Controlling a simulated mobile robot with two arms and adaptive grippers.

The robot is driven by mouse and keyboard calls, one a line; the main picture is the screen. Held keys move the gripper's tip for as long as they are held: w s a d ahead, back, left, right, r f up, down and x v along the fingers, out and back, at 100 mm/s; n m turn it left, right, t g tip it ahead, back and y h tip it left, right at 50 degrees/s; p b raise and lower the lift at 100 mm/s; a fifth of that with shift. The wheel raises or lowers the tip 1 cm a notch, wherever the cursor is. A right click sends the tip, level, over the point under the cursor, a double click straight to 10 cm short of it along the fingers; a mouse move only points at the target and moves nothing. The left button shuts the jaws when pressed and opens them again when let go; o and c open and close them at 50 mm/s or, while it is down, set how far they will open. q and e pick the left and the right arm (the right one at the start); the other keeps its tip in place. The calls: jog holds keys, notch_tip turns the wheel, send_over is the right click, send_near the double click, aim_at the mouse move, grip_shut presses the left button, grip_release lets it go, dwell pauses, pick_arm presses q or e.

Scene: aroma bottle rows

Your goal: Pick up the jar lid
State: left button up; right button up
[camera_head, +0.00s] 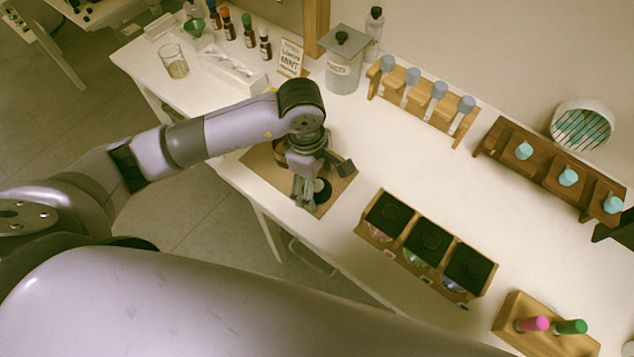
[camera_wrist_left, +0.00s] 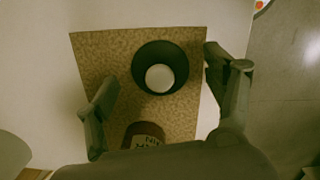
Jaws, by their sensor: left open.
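The jar lid (camera_head: 324,191) appears as a dark round piece on a brown cork mat (camera_head: 259,161) at the table's near edge. In the left wrist view the lid (camera_wrist_left: 159,78) is a dark ring around a pale round centre, and the mat (camera_wrist_left: 110,55) lies under it. A brown jar with a label (camera_wrist_left: 144,134) stands on the mat, partly cut off by my gripper body. My left gripper (camera_head: 320,186) is open above the mat. In the left wrist view its fingers (camera_wrist_left: 160,78) are spread on either side of the lid, with nothing between them gripped.
A box with dark-topped compartments (camera_head: 426,245) stands right of the mat. A wooden vial rack (camera_head: 422,105) and a lidded glass canister (camera_head: 343,70) stand behind. A glass beaker (camera_head: 174,62) is at the left. White tabletop between mat and rack is clear.

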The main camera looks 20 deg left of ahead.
pick_arm(q)
jog(key=shift+f, duration=0.35)
jog(key=shift+c, duration=0.3)
jog(key=c, duration=1)
jog(key=shift+r, duration=0.15)
